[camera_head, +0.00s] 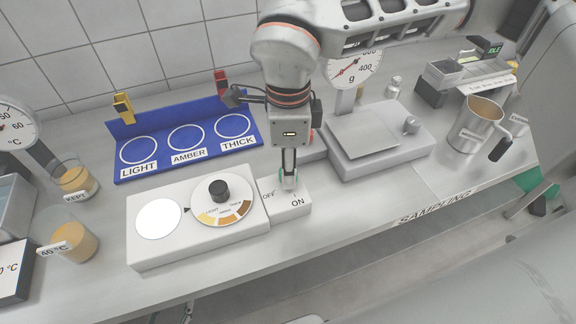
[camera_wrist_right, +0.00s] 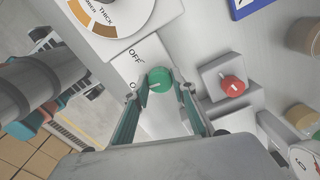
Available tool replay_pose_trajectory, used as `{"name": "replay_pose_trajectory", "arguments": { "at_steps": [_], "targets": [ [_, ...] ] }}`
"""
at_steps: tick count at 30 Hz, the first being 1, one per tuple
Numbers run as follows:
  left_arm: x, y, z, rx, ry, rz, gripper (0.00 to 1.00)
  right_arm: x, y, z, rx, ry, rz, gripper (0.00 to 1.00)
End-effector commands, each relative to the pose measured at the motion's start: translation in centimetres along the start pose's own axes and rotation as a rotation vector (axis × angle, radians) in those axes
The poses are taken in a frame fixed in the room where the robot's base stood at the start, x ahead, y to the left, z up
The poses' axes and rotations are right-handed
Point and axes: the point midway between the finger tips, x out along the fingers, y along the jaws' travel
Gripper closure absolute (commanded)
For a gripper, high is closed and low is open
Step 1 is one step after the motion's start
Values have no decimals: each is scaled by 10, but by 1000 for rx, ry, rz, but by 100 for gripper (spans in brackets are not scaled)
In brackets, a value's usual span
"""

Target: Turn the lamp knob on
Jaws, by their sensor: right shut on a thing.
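The lamp knob is a green round knob (camera_wrist_right: 159,80) with a pale line mark. It sits on a white switch box (camera_head: 290,206) with OFF printed at the left and ON at the right in the head view. My right gripper (camera_head: 288,176) points down over this box and is shut on the green knob. The wrist view shows its two fingers (camera_wrist_right: 160,92) on either side of the knob. In the head view the fingers hide most of the knob. My left gripper is not in view.
A white box with a bright white disc (camera_head: 158,219) and a black dial knob (camera_head: 218,190) stands left. A blue tray (camera_head: 186,138) is behind it. A scale (camera_head: 372,140) and a red knob (camera_wrist_right: 232,86) are close by. A metal jug (camera_head: 478,125) stands right.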

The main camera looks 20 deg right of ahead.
Motion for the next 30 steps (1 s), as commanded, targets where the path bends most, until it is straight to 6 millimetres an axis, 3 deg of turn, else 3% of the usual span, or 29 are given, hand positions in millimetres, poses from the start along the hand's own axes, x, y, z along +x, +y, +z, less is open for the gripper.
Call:
{"name": "replay_pose_trajectory", "arguments": {
  "at_steps": [12,27,28,30],
  "targets": [
    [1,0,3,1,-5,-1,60,-1,0,0,-170,-1,-1,96],
    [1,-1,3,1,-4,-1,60,-1,0,0,-188,-1,-1,96],
    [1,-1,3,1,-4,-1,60,-1,0,0,-188,-1,-1,72],
    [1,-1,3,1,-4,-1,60,-1,0,0,-188,-1,-1,58]
  ]
}}
